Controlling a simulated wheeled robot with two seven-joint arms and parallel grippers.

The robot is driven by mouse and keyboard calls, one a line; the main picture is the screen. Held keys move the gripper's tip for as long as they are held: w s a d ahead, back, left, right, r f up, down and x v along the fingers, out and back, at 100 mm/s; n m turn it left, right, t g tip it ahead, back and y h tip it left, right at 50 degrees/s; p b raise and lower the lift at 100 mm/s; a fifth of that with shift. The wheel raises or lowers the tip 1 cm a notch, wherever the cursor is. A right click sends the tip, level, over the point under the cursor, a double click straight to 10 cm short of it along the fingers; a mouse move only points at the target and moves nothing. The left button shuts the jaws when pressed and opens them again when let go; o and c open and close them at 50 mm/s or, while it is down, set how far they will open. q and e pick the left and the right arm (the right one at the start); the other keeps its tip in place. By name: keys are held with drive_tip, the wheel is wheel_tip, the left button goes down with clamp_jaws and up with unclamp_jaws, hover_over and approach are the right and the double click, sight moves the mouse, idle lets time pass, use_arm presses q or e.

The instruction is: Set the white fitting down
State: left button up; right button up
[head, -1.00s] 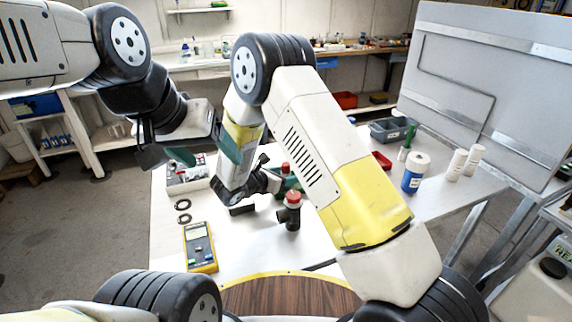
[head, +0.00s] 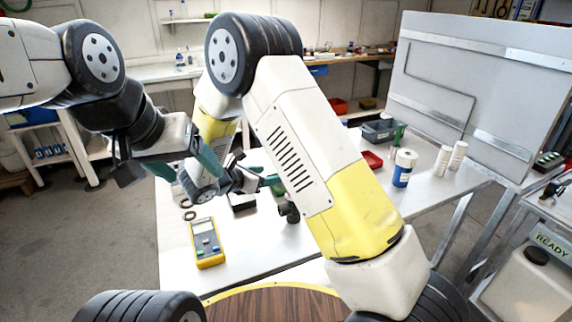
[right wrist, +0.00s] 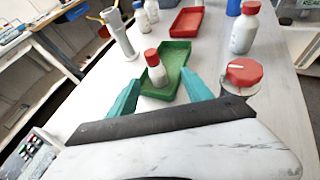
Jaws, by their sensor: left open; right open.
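No piece is plainly the white fitting; two white cylindrical pieces (head: 442,160) and (head: 458,156) stand on the table's right side. A small white bottle with a red cap (right wrist: 155,72) stands in a green tray (right wrist: 176,62). My right gripper (right wrist: 160,93) is open and empty, its teal fingertips before that tray with the bottle in line between them. In the head view my right gripper (head: 280,182) is partly behind my forearm. My left gripper (head: 185,165) is open and empty, left of it above the table.
A yellow meter (head: 207,243) and black rings (head: 189,215) lie at the table's left. A red tray (right wrist: 187,21), a pale upright cylinder (right wrist: 118,36) and a red-capped bottle (right wrist: 244,30) stand beyond.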

drive_tip(key=s+d+r+m+g+y, duration=0.1)
drive_tip(key=s+d+r+m+g, duration=0.3)
drive_tip(key=s+d+r+m, duration=0.3)
drive_tip(key=s+d+r+m+g+y, duration=0.25)
drive_tip(key=s+d+r+m, duration=0.35)
drive_tip(key=d, duration=0.4)
drive_tip(key=s+r+m+t+y, duration=0.1)
drive_tip(key=s+r+m+y, duration=0.2)
drive_tip(key=s+m, duration=0.4)
drive_tip(key=s+r+m+t+y, duration=0.1)
drive_tip(key=s+r+m+y, duration=0.3)
drive_tip(key=s+m, duration=0.2)
drive_tip(key=shift+s+a+r+m+t, duration=0.3)
drive_tip(key=shift+s+r+m+t, duration=0.1)
drive_tip(key=shift+s, duration=0.2)
